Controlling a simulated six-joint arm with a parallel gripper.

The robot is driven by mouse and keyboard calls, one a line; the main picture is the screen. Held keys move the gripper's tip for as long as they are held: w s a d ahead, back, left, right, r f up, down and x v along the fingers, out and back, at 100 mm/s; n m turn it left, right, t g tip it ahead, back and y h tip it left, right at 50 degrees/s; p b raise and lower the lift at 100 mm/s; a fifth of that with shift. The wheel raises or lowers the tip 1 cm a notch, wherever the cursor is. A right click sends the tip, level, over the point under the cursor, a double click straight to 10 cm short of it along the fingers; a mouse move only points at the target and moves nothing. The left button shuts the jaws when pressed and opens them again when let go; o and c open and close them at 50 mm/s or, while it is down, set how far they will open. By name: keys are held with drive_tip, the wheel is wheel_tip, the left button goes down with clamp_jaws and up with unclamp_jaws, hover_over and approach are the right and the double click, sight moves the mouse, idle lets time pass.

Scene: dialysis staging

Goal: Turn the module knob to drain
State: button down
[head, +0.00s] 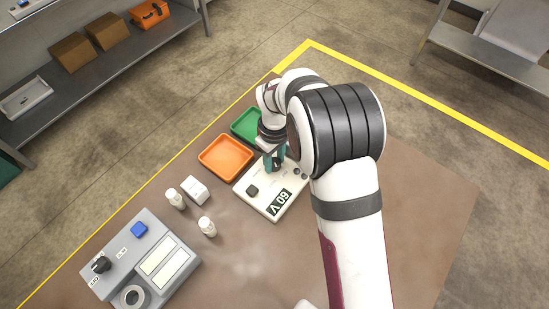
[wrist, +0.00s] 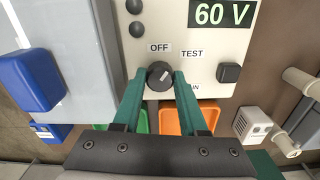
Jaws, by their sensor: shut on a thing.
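The module is a white box (head: 266,206) with a dark "60 V" display. In the wrist view its panel (wrist: 205,75) carries OFF, TEST and a partly hidden label ending in "N". The dark round knob (wrist: 158,78) sits below OFF, and its pale mark points up and right, roughly toward TEST. My gripper (wrist: 160,80) has its green fingers on either side of the knob and is shut on it. In the head view my gripper (head: 273,163) is over the module's far part and hides the knob.
An orange tray (head: 226,158) and a green tray (head: 245,126) lie beside the module. White bottles (head: 207,227), a small white box (head: 195,190) and a grey device (head: 145,262) stand to the left. A dark square button (wrist: 229,72) is on the module's panel.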

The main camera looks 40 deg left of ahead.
drive_tip(key=m, duration=0.4)
drive_tip(key=shift+m, duration=0.3)
drive_tip(key=m, duration=0.9)
drive_tip(key=shift+m, duration=1.9)
drive_tip(key=c, duration=0.7)
unclamp_jaws()
